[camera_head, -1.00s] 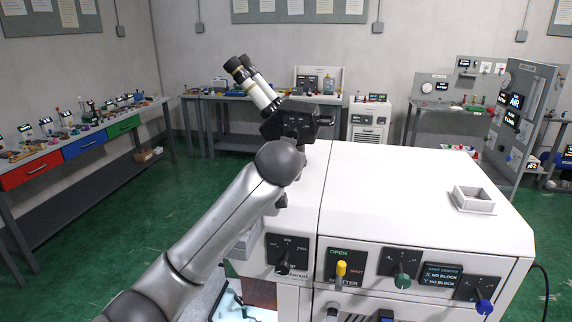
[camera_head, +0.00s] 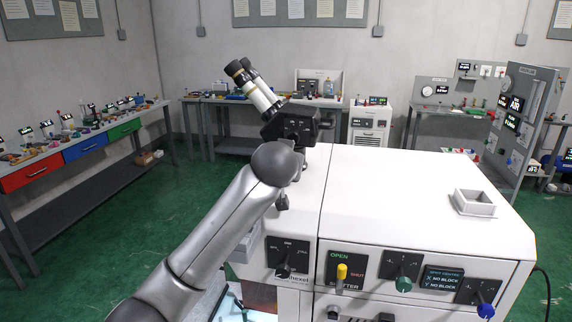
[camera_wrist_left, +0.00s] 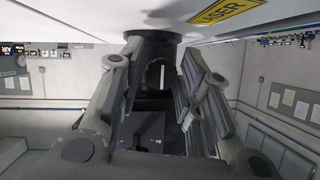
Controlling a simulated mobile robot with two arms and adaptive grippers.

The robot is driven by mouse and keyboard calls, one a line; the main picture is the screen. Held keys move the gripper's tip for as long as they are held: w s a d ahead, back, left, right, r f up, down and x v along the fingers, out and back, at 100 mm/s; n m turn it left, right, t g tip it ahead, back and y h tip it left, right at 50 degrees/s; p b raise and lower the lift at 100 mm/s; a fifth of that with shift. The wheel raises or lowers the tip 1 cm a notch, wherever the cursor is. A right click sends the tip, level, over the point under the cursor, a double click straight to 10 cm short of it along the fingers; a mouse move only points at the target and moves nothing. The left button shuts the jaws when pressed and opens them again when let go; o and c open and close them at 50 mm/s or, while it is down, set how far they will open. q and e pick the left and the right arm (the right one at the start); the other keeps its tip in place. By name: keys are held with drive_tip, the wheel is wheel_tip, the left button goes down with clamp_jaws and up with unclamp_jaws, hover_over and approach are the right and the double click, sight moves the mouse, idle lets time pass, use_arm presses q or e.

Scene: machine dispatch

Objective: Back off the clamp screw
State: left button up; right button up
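My left arm comes in from the lower left in the head view and ends behind its rounded wrist joint; the gripper there is hidden. In the left wrist view, my left gripper (camera_wrist_left: 160,70) reaches up under a white surface with a yellow LASER label (camera_wrist_left: 228,10). Its fingers stand apart on either side of a dark round part with a pale upright line (camera_wrist_left: 162,75). I cannot tell whether this is the clamp screw, or whether the fingers press on it. A dark cylinder (camera_wrist_left: 152,36) is just beyond the fingertips. My right gripper is in no view.
A white machine (camera_head: 420,195) fills the centre and right. Its front has a yellow shutter switch (camera_head: 342,271), a green knob (camera_head: 404,284) and a blue knob (camera_head: 486,311). A black head with eyepieces (camera_head: 262,97) rises just beyond my wrist. An open square frame (camera_head: 474,203) sits on top.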

use_arm(q)
drive_tip(key=v, duration=1.2)
